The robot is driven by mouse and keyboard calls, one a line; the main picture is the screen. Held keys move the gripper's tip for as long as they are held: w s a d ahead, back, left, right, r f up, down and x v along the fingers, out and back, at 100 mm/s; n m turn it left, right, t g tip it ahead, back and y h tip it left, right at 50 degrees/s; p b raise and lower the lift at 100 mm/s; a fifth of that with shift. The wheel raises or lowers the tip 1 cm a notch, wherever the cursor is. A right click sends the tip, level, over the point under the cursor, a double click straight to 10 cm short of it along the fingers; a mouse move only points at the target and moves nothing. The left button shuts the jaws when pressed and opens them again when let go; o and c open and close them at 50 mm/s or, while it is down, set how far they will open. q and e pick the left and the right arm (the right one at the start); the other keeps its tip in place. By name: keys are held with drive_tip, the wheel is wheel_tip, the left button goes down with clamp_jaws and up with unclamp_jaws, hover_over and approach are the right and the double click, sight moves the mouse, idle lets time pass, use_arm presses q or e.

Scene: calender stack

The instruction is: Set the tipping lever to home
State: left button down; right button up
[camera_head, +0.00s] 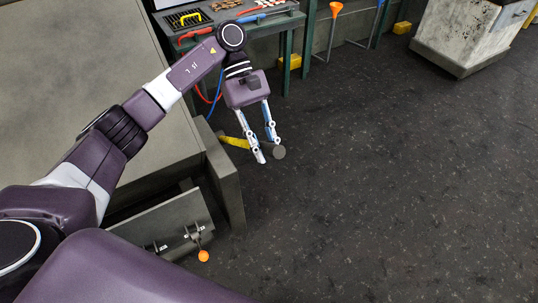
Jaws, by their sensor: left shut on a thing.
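A yellow lever (236,142) sticks out to the right from the side of the grey machine and ends in a round grey knob (279,152). My left gripper (266,151) hangs down at its outer end, shut on the lever just short of the knob. The fingers hide part of the lever. A smaller lever with an orange knob (203,256) sits on a grey panel lower down, apart from the gripper. Its labels are too small to read, and I cannot tell which lever is the tipping lever. My right gripper is out of view.
The large grey machine body (60,75) fills the left. A green-legged workbench (285,22) with tools stands behind the gripper, with red and blue hoses below. A worn pale block (455,40) stands at the top right. The dark floor (400,190) is clear on the right.

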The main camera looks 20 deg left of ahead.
use_arm(q)
drive_tip(key=shift+w+a+r+h+b, duration=0.15)
drive_tip(key=shift+w+a+r, duration=0.3)
drive_tip(key=shift+r, duration=0.2)
drive_tip(key=shift+w+a+r+h+b, duration=0.15)
drive_tip(key=shift+w+a+r, duration=0.15)
drive_tip(key=shift+a+r, duration=0.3)
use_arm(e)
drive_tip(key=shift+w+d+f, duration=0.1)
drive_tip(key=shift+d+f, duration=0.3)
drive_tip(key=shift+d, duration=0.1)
use_arm(q)
drive_tip(key=shift+d, duration=0.1)
